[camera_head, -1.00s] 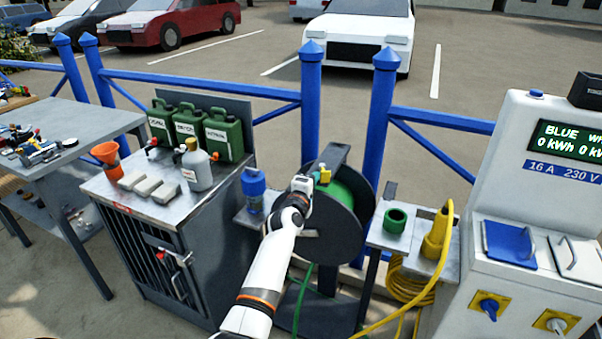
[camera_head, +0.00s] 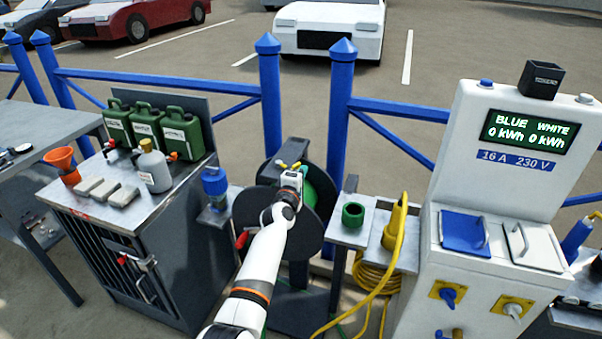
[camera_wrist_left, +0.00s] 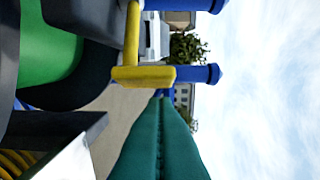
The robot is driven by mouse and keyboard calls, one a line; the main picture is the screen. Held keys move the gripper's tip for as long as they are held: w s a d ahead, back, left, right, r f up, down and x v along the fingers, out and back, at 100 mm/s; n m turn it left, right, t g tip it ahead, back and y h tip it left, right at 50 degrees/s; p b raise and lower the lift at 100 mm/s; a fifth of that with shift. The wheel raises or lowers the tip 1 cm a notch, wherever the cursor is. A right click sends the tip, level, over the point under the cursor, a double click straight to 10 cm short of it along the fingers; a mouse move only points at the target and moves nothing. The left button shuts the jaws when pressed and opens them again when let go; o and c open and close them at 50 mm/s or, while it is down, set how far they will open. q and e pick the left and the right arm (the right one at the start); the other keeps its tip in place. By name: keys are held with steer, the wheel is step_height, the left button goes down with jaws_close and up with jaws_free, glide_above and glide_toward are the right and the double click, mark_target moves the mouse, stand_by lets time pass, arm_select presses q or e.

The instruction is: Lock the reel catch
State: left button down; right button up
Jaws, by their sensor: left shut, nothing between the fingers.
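The hose reel (camera_head: 252,212) has dark round flanges and green hose (camera_head: 319,190) wound between them. It stands in front of the blue fence. A small yellow part (camera_head: 282,164), which looks like the catch, shows at the top of the reel by my left gripper (camera_head: 290,172). In the left wrist view a yellow lever with a flat end (camera_wrist_left: 143,76) lies just beyond my shut teal fingers (camera_wrist_left: 160,97). The fingers hold nothing; whether they touch the lever I cannot tell. My wrist hides part of the reel. My right gripper is not in view.
A metal cabinet (camera_head: 75,212) with green cans (camera_head: 148,127) stands left of the reel. A blue-capped bottle (camera_head: 215,183) is close beside it. To the right are a green ring (camera_head: 353,214), a yellow plug with coiled cable (camera_head: 375,275) and a white power pedestal (camera_head: 440,275).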

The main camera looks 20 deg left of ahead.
arm_select(q)
steer(key=shift+w+d, duration=0.15)
steer(key=shift+w, duration=0.45)
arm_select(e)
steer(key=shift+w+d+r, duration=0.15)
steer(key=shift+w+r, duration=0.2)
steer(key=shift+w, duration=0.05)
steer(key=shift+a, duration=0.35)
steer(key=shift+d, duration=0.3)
